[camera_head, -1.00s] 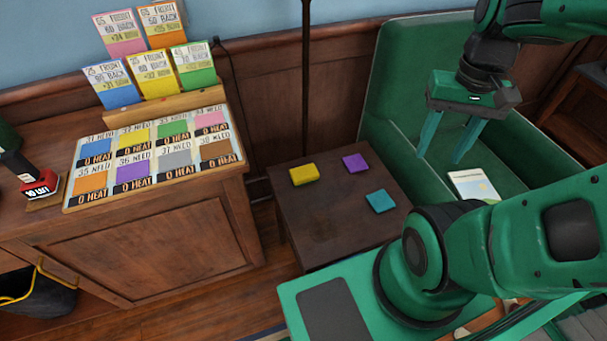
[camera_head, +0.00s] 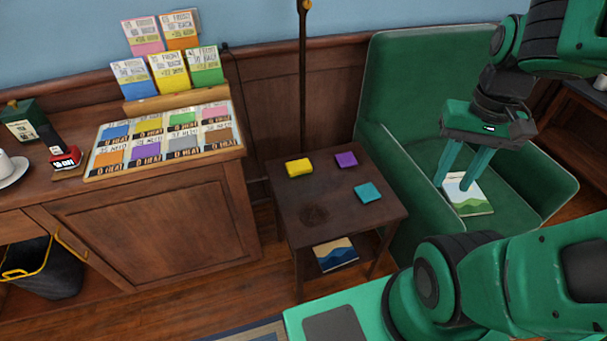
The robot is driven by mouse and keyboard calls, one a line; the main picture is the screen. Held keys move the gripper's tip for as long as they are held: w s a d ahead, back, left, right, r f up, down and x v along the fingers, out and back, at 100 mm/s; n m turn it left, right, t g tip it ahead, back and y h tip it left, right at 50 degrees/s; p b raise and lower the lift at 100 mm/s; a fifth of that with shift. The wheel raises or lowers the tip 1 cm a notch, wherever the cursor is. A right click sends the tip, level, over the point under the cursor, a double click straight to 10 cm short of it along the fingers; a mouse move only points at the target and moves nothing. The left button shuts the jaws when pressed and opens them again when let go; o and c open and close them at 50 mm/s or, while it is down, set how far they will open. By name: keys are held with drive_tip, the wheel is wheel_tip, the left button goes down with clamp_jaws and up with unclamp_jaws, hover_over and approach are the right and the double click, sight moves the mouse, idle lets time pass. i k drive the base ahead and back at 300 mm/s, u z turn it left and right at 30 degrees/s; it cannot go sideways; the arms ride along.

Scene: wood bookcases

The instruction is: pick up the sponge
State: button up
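Three small flat blocks lie apart on a dark side table (camera_head: 345,213): a yellow one (camera_head: 299,168), a purple one (camera_head: 346,160) and a teal one (camera_head: 368,193). The yellow one is slightly larger and looks most like a sponge, but I cannot tell for sure. My gripper (camera_head: 453,186) hangs to the right of the table, in front of the green armchair. Its two teal fingers point down, apart, with nothing between them that I can see held. All three blocks are clear of it.
A booklet (camera_head: 475,197) lies on the armchair (camera_head: 405,85) seat behind my fingers. Another booklet (camera_head: 336,255) is on the table's lower shelf. A dark pole (camera_head: 304,95) rises behind the table. A wooden cabinet (camera_head: 150,240) with colored cards stands left.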

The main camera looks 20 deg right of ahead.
sight(301, 168)
drive_tip(key=z, duration=2.2)
drive_tip(key=k, duration=0.7)
drive_tip(key=u, duration=1.85)
drive_tip(key=i, duration=1)
